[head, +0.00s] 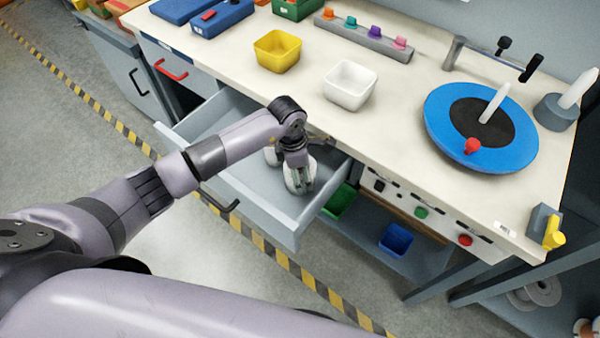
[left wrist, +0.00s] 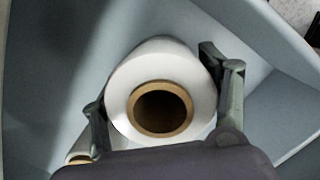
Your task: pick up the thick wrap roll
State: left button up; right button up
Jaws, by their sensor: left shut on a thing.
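The thick wrap roll (left wrist: 127,92) is white with a brown core and stands on end in the open grey drawer. In the head view the roll (head: 292,182) is partly hidden by my left gripper (head: 299,184). In the left wrist view my left gripper (left wrist: 160,112) has one finger on each side of the roll and is shut on it. A second, thinner white roll (left wrist: 79,150) with a brown core shows beside it in the left wrist view, partly hidden behind a finger. My right gripper is not in view.
The drawer (head: 258,205) is pulled out below the bench top (head: 400,110). On the bench are a yellow bin (head: 277,50), a white bin (head: 350,84) and a blue turntable (head: 450,105). Green (head: 340,201) and blue (head: 396,239) bins sit on the shelf below.

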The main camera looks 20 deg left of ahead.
pick_arm(q)
jog(key=c, duration=0.8)
